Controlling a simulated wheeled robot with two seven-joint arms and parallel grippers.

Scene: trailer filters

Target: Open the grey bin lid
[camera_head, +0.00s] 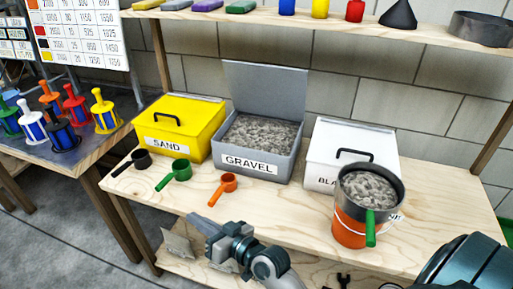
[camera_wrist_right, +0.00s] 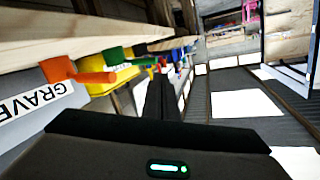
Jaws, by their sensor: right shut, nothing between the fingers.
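The grey bin (camera_head: 268,166), labelled GRAVEL, stands in the middle of the wooden table, full of grey gravel. Its grey lid (camera_head: 265,92) stands upright at the bin's back edge, so the bin is open. My right gripper (camera_head: 200,224) is in front of and below the bin, near the table's front edge, shut and empty, touching neither bin nor lid. In the right wrist view, the shut fingers (camera_wrist_right: 162,100) point away from the camera, with the GRAVEL label (camera_wrist_right: 38,100) at the left. My left gripper is not in view.
A closed yellow SAND bin (camera_head: 180,128) stands left of the grey bin, and a closed white bin (camera_head: 345,150) right. Black, green and orange scoops (camera_head: 223,187) lie in front. An orange bucket (camera_head: 350,228) carries a dark gravel-filled pan (camera_head: 398,175). A shelf (camera_head: 330,18) runs above.

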